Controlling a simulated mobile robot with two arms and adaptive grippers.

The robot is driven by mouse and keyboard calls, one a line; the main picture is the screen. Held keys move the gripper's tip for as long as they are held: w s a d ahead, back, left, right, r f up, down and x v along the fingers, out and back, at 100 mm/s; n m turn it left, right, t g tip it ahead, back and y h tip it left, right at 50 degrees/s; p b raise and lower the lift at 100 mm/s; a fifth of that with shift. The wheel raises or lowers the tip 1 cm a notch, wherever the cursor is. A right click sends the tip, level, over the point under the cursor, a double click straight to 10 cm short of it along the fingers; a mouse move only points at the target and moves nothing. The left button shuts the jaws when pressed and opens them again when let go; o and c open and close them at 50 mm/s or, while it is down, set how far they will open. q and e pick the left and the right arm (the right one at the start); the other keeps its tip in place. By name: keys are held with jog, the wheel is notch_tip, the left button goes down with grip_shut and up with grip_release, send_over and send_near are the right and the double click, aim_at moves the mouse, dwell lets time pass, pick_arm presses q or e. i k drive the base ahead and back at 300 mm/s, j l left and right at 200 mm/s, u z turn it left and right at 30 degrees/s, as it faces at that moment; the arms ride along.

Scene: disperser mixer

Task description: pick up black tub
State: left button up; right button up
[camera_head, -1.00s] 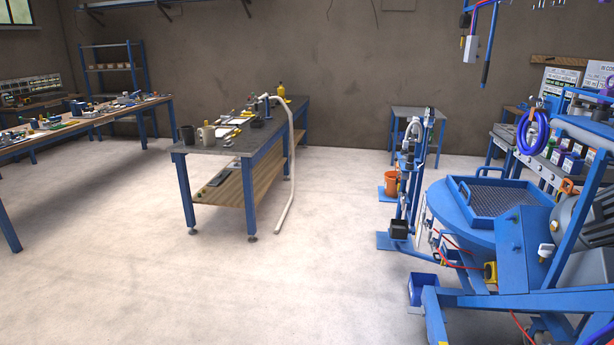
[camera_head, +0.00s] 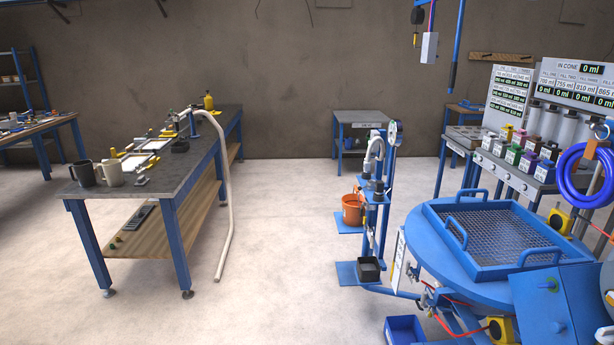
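A small black open-topped tub (camera_head: 368,268) sits low on the blue stand (camera_head: 383,210), left of the round blue machine. Another small black container (camera_head: 180,146) lies on the grey top of the workbench at left; I cannot tell whether it is a tub. Neither of my grippers shows in the head view.
The workbench (camera_head: 170,170) carries a dark mug (camera_head: 83,173), a light mug (camera_head: 110,173) and a yellow bottle (camera_head: 209,101). A white hose (camera_head: 229,205) hangs at its right side. An orange bucket (camera_head: 351,209) is by the stand. Floor (camera_head: 290,270) between workbench and stand is clear.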

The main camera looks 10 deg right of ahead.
aim_at(368, 269)
jog(key=i, duration=1.8)
